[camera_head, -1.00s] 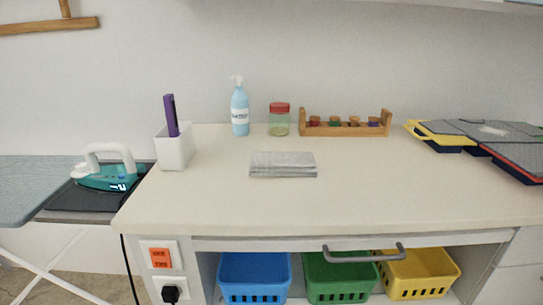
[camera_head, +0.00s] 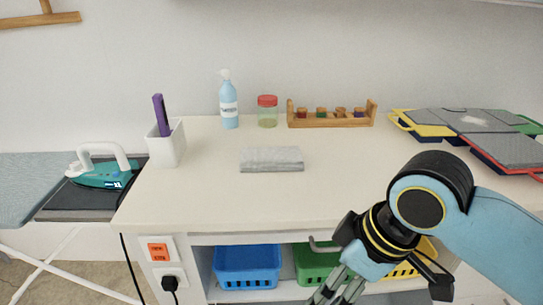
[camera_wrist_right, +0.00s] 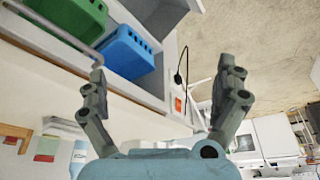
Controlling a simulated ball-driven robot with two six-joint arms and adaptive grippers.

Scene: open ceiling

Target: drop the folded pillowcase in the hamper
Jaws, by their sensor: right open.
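The folded pillowcase (camera_head: 271,160) is a flat grey bundle lying on the cream worktop (camera_head: 220,200), near its middle. My right gripper (camera_head: 335,290) is in front of the worktop's front edge, low by the baskets and apart from the pillowcase. In the right wrist view my right gripper (camera_wrist_right: 163,80) has its two fingers spread wide with nothing between them. My left gripper is not in view. I cannot make out a hamper for certain in either view.
Blue (camera_head: 247,266), green (camera_head: 318,262) and yellow (camera_head: 428,256) baskets sit under the worktop. A white holder (camera_head: 166,146), bottle (camera_head: 229,104), jar (camera_head: 267,112) and wooden rack (camera_head: 331,120) stand behind. Flat cases (camera_head: 480,130) lie right; an iron (camera_head: 103,171) stands left.

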